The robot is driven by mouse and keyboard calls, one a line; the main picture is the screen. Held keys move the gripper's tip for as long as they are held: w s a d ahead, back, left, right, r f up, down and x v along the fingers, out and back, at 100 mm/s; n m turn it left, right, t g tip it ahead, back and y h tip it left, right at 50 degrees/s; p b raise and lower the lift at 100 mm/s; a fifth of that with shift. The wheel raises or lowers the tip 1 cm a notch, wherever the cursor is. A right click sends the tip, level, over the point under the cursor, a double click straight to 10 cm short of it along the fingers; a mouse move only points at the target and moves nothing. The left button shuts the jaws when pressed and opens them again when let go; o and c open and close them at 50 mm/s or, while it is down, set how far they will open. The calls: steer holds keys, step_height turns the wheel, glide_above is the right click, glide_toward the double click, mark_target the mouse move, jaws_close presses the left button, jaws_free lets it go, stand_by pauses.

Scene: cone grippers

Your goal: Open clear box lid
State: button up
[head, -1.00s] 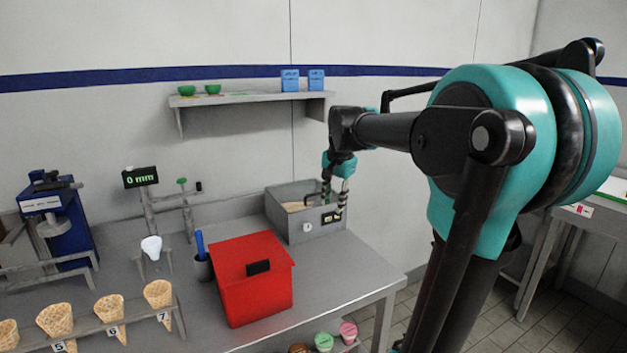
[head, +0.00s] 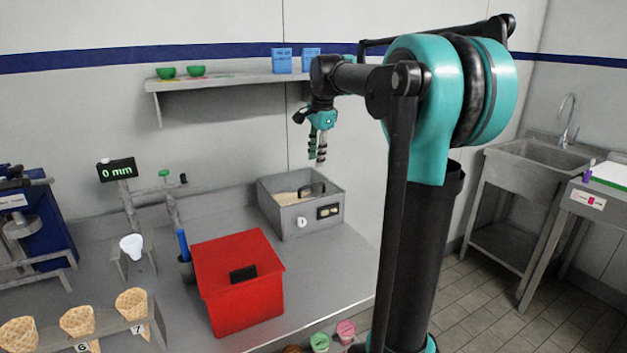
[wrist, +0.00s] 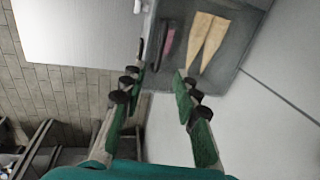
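A grey box (head: 283,222) with a see-through top stands at the back right of the counter. Tan flat pieces (head: 289,198) lie inside it. A dark handle-like piece (head: 318,188) shows at its top. In the wrist view the box holds two long tan pieces (wrist: 205,42), with a dark, pinkish bar (wrist: 167,38) beside them. I cannot tell whether the clear lid is closed. My gripper (head: 317,158) hangs above the box, pointing down and touching nothing. In the wrist view my gripper (wrist: 157,85) has its fingers apart and nothing between them.
A red lidded box (head: 240,285) with a black handle stands in front of the grey box. A blue pen in a dark cup (head: 185,268) is left of it. A wall shelf (head: 220,84) is behind. Waffle cones (head: 77,322) stand front left. A sink (head: 540,165) is at right.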

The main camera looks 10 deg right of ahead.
mark_target(313, 186)
steer(key=f, duration=0.3)
steer(key=w+f, duration=0.1)
steer(key=f, duration=0.5)
steer(key=shift+w+a, duration=0.3)
jaws_close()
steer(key=shift+r, duration=0.1)
